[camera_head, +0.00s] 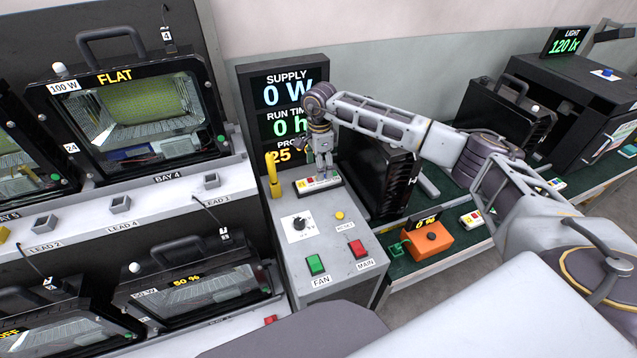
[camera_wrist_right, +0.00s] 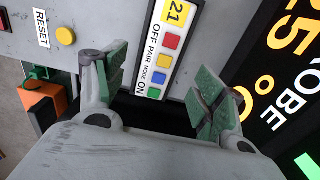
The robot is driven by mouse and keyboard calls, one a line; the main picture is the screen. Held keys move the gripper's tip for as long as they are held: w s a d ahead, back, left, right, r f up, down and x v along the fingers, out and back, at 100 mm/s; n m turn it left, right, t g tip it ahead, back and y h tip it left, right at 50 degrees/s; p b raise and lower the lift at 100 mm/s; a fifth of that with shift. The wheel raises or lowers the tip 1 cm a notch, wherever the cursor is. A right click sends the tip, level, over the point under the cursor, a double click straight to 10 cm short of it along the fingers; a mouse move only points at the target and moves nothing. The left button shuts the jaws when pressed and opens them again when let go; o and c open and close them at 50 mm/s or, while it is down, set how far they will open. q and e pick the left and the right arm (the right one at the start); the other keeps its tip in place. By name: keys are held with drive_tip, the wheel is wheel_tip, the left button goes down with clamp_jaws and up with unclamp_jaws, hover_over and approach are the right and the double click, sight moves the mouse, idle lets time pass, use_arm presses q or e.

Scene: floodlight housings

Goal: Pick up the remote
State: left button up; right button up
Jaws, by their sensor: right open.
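A white remote (camera_head: 318,184) lies on the grey console top, below the supply display. In the right wrist view the remote (camera_wrist_right: 168,62) shows a yellow label reading 21 and red, yellow, blue and green buttons. My right gripper (camera_head: 322,172) points down over it. In the wrist view its green-padded fingers (camera_wrist_right: 162,88) are open, one on each side of the remote's lower part. I cannot tell whether they touch it. My left gripper is not in view.
The display (camera_head: 290,105) rises behind the gripper, and a yellow post (camera_head: 272,172) stands left of it. A knob (camera_head: 299,223), reset button (camera_head: 339,215), and green (camera_head: 315,264) and red (camera_head: 358,248) switches are in front. Another remote (camera_head: 471,221) lies right, near an orange box (camera_head: 428,240).

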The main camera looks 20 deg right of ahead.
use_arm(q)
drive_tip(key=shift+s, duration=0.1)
use_arm(e)
drive_tip(key=shift+f, duration=0.1)
drive_tip(key=shift+f, duration=0.4)
wheel_tip(320, 180, down, 3)
drive_tip(key=shift+a+r+p, duration=0.1)
drive_tip(key=shift+a+p, duration=0.05)
drive_tip(key=shift+p, duration=0.35)
drive_tip(key=shift+f, duration=0.6)
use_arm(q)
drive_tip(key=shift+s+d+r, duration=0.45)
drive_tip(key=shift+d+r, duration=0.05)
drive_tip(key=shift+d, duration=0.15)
use_arm(e)
drive_tip(key=shift+f, duration=0.15)
